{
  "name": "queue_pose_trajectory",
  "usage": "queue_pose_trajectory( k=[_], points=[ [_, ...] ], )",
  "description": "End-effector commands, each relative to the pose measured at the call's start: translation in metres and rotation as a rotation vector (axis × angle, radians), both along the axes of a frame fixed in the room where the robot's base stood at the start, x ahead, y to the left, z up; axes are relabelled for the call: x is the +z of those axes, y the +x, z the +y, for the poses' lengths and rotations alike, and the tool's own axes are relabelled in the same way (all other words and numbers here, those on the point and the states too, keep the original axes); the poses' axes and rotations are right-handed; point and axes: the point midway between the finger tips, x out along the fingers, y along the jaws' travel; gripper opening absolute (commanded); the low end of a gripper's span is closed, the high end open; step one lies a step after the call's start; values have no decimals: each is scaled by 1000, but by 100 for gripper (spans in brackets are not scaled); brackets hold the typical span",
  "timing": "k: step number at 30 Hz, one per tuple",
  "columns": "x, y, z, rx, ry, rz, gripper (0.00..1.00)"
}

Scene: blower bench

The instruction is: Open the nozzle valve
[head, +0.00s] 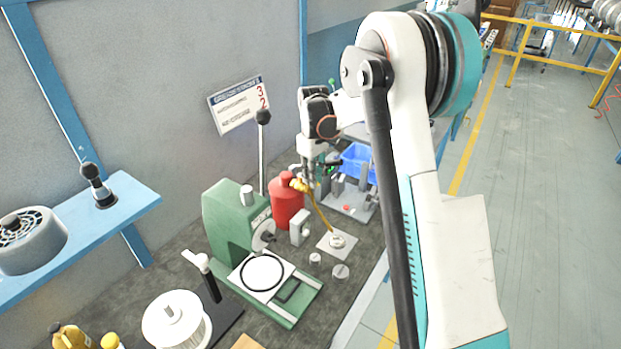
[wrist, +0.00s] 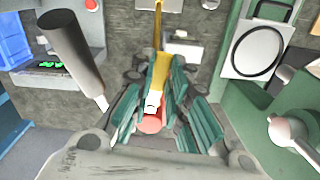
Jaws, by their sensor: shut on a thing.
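The yellow nozzle (head: 299,185) is held above the bench in the head view, with a yellow hose running down to a pale square plate (head: 325,246). My gripper (head: 309,176) is shut on it. In the wrist view the yellow nozzle (wrist: 160,72) lies between the teal-padded fingers of my gripper (wrist: 162,88). A white piece and a red end (wrist: 151,124) show closer to the palm. I cannot tell from these frames which part is the valve or how it is set.
A red canister (head: 286,205) stands behind the hose, left of my gripper. A green press (head: 228,222) with a tall black-knobbed lever (head: 263,118) is further left. A blue bin (head: 357,165) sits behind right. A dark cylinder (wrist: 70,50) hangs close at left in the wrist view.

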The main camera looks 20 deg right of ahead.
Motion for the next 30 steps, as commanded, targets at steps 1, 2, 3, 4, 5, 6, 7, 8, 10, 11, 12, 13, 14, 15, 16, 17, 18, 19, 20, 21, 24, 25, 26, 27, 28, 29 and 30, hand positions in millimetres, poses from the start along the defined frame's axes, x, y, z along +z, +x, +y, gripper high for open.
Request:
queue_pose_trajectory(
  k=[1, 2, 3, 4, 5, 6, 7, 8, 10, 11, 12, 13, 14, 15, 16, 17, 18, 19, 20, 21, 24, 25, 26, 27, 28, 29, 30],
  points=[
    [0, 1, -1, 18, 0, -1, 0],
    [0, 1, -2, 31, 0, -1, 0],
    [1, 2, -2, 43, 0, -1, 0],
    [1, 2, -3, 53, 0, -1, 0],
    [1, 2, -3, 61, 0, -1, 0],
    [1, 3, -3, 70, 0, -1, 0],
    [1, 3, -4, 76, 0, -1, 0],
    [1, 3, -4, 81, 0, -1, 0],
    [1, 3, -4, 90, 0, -1, 0],
    [1, 3, -4, 92, 0, -1, 0],
    [1, 3, -4, 94, 0, -1, 0],
    [1, 3, -5, 95, 0, -1, 0],
    [1, 3, -5, 96, 0, -1, 0],
    [1, 3, -5, 96, 0, -1, 0],
    [1, 3, -5, 96, 0, -2, 0],
    [1, 3, -5, 96, 0, -2, 0],
    [1, 3, -5, 96, 0, -2, 0],
    [1, 3, -5, 96, 0, -2, 0],
    [1, 3, -5, 96, 0, -2, 0],
    [1, 3, -4, 96, 0, -2, 0],
    [1, 3, -5, 96, 0, -2, 25],
    [1, 3, -5, 96, 0, -2, 31],
    [1, 3, -5, 96, 0, -2, 36],
    [1, 3, -4, 96, 0, -1, 36],
    [1, 3, -4, 96, 0, -1, 36],
    [0, 3, -5, 96, 0, -1, 36],
    [0, 3, -4, 96, 0, -1, 36]
  ],
)
